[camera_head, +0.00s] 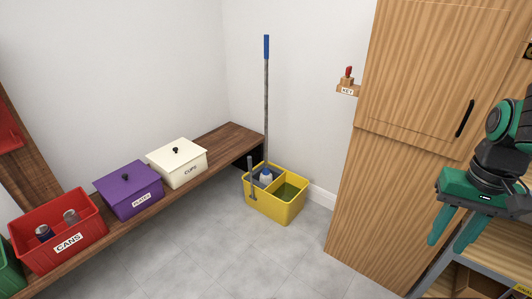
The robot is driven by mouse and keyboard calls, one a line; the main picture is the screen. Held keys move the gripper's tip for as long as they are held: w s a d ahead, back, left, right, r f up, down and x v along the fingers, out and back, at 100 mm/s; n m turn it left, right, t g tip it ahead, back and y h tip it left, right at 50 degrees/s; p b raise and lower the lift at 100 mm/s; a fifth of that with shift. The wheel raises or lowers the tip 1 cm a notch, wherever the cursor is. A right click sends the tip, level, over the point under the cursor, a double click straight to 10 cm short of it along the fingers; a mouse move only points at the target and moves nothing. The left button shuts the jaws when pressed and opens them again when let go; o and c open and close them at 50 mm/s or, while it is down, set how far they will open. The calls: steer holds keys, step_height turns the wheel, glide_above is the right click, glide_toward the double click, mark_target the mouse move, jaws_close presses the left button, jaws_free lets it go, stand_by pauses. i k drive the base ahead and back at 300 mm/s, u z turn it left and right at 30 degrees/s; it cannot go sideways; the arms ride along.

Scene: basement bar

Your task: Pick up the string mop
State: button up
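The string mop (266,100) stands nearly upright in a yellow two-part bucket (275,207) on the floor, near the room's corner. It has a long grey pole with a blue grip at the top. Its lower end, with some white and blue showing, sits in the bucket's left compartment, and most of the head is hidden by the bucket walls. My gripper (447,247) is at the right, with green fingers pointing down. It is open and empty, well apart from the mop, in front of the wooden cabinet.
A wooden bench (233,138) along the left wall carries a red cans bin (62,252), a purple box (128,188) and a cream cups box (178,164). A tall wooden cabinet (385,190) stands at right. The grey floor (215,245) is clear.

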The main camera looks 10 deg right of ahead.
mark_target(266, 178)
steer(key=u, duration=0.5)
steer(key=k, duration=1.2)
steer(key=u, duration=0.9)
steer(key=i, duration=2.7)
steer(key=z, duration=0.65)
steer(key=i, duration=0.95)
steer(key=z, duration=1.3)
steer(key=i, duration=0.7)
steer(key=z, duration=0.35)
